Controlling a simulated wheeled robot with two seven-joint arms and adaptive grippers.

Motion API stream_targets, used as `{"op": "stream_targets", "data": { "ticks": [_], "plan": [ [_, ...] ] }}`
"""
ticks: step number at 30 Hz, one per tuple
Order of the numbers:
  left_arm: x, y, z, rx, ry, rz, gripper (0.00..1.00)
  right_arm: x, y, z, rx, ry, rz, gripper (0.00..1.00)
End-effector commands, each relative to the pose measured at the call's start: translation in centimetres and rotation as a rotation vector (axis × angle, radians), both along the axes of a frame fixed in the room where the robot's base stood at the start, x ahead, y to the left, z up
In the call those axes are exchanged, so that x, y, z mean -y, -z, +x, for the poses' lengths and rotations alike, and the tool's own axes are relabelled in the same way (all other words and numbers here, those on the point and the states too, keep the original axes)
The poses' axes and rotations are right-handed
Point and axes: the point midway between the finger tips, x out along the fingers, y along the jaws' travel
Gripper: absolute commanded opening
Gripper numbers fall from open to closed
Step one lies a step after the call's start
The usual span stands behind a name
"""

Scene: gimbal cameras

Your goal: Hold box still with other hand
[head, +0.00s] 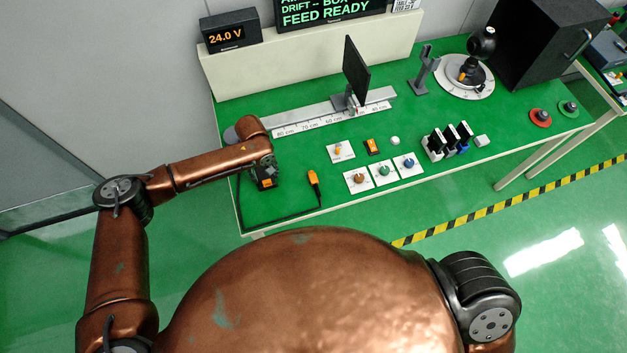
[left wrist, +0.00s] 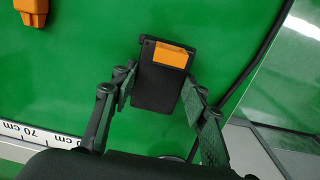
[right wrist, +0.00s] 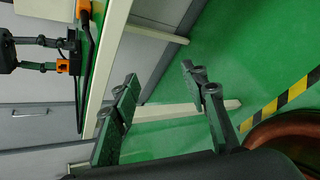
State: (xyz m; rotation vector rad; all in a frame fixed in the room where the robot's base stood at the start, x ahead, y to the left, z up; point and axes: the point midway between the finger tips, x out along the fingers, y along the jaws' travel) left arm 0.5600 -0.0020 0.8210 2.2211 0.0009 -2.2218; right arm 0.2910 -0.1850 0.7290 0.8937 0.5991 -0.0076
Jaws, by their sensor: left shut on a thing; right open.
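My right gripper (right wrist: 160,78) is open and empty, off the front edge of the bench, and does not show in the head view. The right wrist view also shows the box's orange part (right wrist: 63,66) at upper left.
An orange plug (head: 313,178) on a black cable lies right of the box. A scale rail (head: 310,116) with a dark panel (head: 356,70) runs behind. Knob plates (head: 383,173) and switches stand along the front.

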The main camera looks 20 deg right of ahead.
Motion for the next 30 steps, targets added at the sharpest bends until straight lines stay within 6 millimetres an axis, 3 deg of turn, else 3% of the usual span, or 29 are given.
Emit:
{"op": "stream_targets", "data": {
  "ticks": [1,6,16,20,30],
  "plan": [
    [0.0,0.1,-0.1,-0.003,0.000,0.001,0.18,-0.7,-2.3,0.2,0.050,-0.047,-0.051,0.41],
    [0.0,0.1,-0.1,-0.003,0.000,0.001,0.18,-3.1,-9.6,0.5,0.218,-0.193,-0.247,0.41],
    [0.0,0.1,-0.1,-0.003,0.000,0.001,0.18,-5.5,-20.6,1.8,0.472,-0.331,-0.632,0.41],
    [0.0,0.1,-0.1,-0.003,0.000,0.001,0.18,-4.8,-20.0,4.3,0.457,-0.289,-0.749,0.41],
    [0.0,0.1,-0.1,-0.001,0.000,0.000,0.18,-2.7,-13.4,8.9,0.275,-0.192,-0.847,0.41]
  ]
}}
